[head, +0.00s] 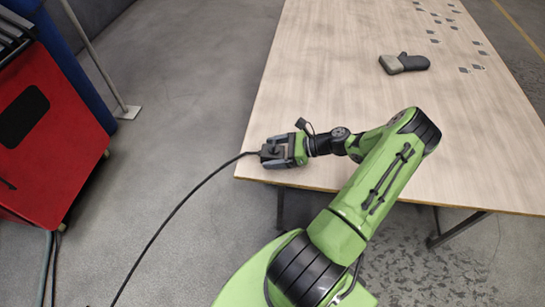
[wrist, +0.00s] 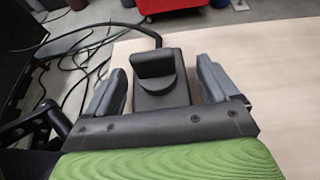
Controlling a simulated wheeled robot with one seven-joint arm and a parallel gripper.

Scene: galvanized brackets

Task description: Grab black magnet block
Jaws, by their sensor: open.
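The black magnet block (wrist: 155,95) sits at the near left corner of the table, with an upright plate and a rounded front on top. A black cable runs from its far end. In the head view the block (head: 270,151) is small and partly hidden by my gripper. My gripper (wrist: 160,77) is open in the wrist view, with one grey finger on each side of the block. A gap shows between each finger and the block. The block's near end is hidden by the gripper body.
The wooden table (head: 320,80) is mostly clear. A dark grey mitt-shaped object (head: 404,63) lies farther back, with several small metal brackets (head: 470,69) to its right. A red cabinet (head: 50,130) stands on the floor at left. The cable hangs over the table's left edge.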

